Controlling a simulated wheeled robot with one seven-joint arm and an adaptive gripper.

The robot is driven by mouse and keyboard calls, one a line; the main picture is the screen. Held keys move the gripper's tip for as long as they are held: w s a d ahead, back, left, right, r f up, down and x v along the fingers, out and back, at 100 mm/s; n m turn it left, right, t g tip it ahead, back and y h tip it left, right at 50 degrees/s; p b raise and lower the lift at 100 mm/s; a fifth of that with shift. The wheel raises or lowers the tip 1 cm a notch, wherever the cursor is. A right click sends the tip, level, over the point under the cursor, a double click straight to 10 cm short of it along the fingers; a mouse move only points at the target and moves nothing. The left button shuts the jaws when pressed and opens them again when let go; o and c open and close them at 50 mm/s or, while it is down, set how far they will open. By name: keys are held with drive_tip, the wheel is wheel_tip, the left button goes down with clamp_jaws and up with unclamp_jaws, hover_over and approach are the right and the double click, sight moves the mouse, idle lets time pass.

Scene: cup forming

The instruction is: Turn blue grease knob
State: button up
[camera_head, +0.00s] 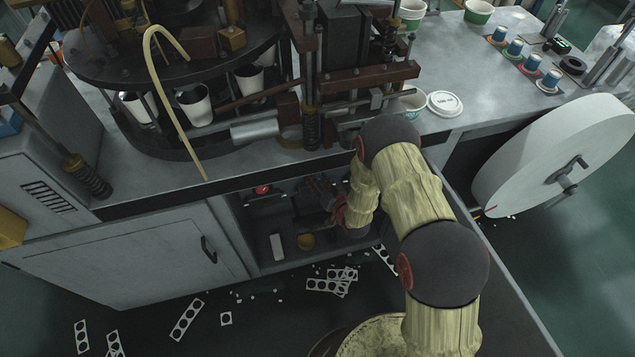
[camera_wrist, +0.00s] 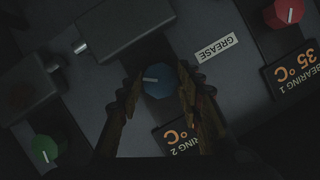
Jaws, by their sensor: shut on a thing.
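The blue grease knob (camera_wrist: 158,80) sits on a dark panel in the middle of the wrist view, with a white pointer line on its face. A white label reading GREASE (camera_wrist: 216,47) is to its upper right. My gripper (camera_wrist: 158,88) has one finger on each side of the knob and is shut on it. In the head view, my gripper (camera_head: 322,205) reaches into the dark recess under the machine table. The knob cannot be made out there.
A red knob (camera_wrist: 284,13) and a green knob (camera_wrist: 45,149) are on the same panel. Bearing displays (camera_wrist: 292,72) lie close to my right finger. In the head view, the cabinet door (camera_head: 130,255) stands left of the recess, and a large white reel (camera_head: 550,155) stands right.

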drive_tip(key=shift+d+f+m+y+b, duration=0.1)
drive_tip(key=shift+m+y+b, duration=0.6)
drive_tip(key=shift+m, duration=0.4)
drive_tip(key=o, duration=1.2)
drive_tip(key=shift+c, duration=0.2)
drive_tip(key=shift+d, duration=0.1)
drive_tip(key=v, duration=1.2)
drive_tip(key=shift+f, duration=0.15)
